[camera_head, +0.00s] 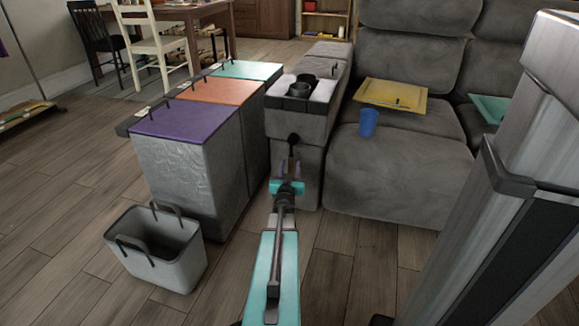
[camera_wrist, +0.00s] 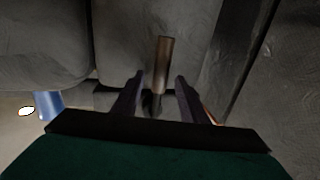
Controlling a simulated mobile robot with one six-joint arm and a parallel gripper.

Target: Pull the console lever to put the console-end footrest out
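The console (camera_head: 313,131) is the grey block with two dark cup holders at the left end of the sofa. Its lever (camera_head: 292,140) stands at the console's front, with a dark knob on top in the head view. In the wrist view the lever (camera_wrist: 163,62) is a brownish bar with a darker lower part. My gripper (camera_head: 291,170) is open at the console front. The wrist view shows its two dark fingers (camera_wrist: 160,86) on either side of the lever, with gaps visible on both sides. The console-end footrest (camera_head: 395,180) appears folded flat against the seat front.
Bins with purple (camera_head: 186,119), orange (camera_head: 209,90) and teal (camera_head: 247,70) lids stand left of the console. A grey basket (camera_head: 160,256) sits on the floor. Floor before the seat is clear.

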